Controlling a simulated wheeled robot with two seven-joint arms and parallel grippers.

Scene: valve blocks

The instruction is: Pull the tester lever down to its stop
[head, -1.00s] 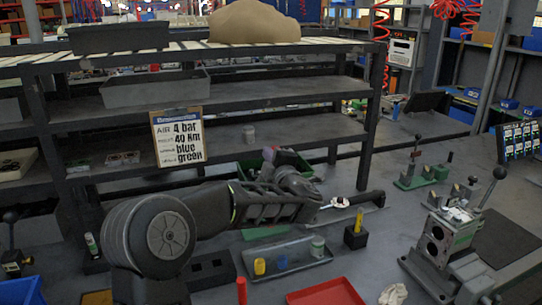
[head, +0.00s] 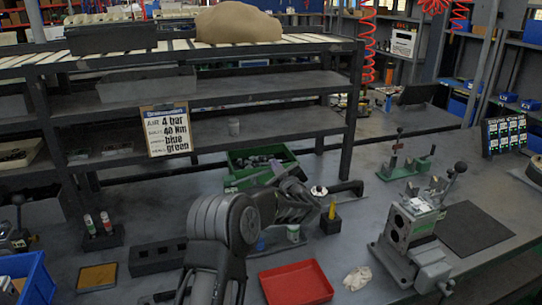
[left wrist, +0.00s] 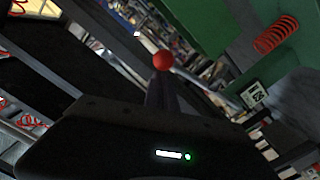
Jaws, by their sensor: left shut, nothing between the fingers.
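A clamp fixture with a metal block (head: 412,222) stands on the right of the bench, its black-knobbed lever (head: 455,176) tilted up to the right. A green stand with an upright lever (head: 397,142) is behind it. Another black-knobbed lever (head: 18,205) is at the far left. I cannot tell which is the tester's. My right gripper is out of view.
A green bin (head: 232,180) of parts stands behind my left arm. A red tray (head: 297,284), a white cloth (head: 357,279) and a black block with a yellow piece (head: 331,220) lie nearby. Shelving (head: 350,120) stands behind. A dark mat (head: 474,228) lies right of the fixture.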

